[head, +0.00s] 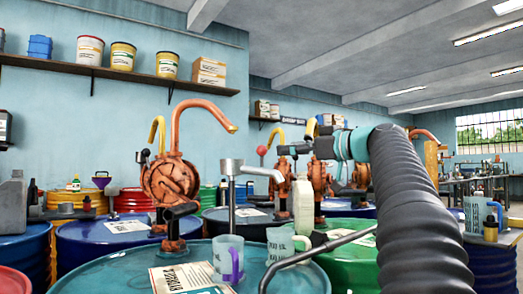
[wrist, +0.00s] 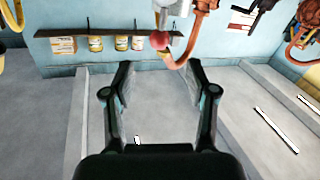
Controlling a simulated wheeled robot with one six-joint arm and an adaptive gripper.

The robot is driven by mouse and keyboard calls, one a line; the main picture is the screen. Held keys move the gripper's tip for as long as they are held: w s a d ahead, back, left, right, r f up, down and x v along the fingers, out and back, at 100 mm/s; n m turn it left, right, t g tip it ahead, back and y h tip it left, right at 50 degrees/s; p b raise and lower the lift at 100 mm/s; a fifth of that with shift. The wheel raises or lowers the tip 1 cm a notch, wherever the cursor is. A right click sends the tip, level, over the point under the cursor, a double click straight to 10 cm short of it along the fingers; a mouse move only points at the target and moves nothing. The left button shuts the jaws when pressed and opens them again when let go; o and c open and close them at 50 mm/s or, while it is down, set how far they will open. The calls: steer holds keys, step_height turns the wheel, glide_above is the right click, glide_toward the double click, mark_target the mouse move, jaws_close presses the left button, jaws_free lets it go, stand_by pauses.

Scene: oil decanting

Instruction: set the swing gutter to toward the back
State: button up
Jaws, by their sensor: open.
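I cannot identify the swing gutter with certainty. A grey bent bar or trough (head: 318,247) crosses the front of the teal drum (head: 120,272) in the head view and may be it. Its right end reaches toward the green drum (head: 350,262). My gripper (wrist: 160,70) is open and empty in the wrist view, its two black fingers apart. In that view an orange curved pipe (wrist: 196,38) and a red ball (wrist: 159,40) show just beyond the fingertips. In the head view my arm comes in from the right, and the fingertips cannot be made out.
An orange hand pump (head: 170,180) with a curved spout stands at the left. A white bottle (head: 303,205) stands behind. Several drums crowd the floor; a wall shelf (head: 110,73) holds buckets.

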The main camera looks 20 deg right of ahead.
mark_target(262, 150)
steer(key=p+x, duration=0.2)
steer(key=x, duration=0.7)
steer(key=shift+w+a, duration=0.15)
steer(key=shift+w, duration=0.2)
jaws_close()
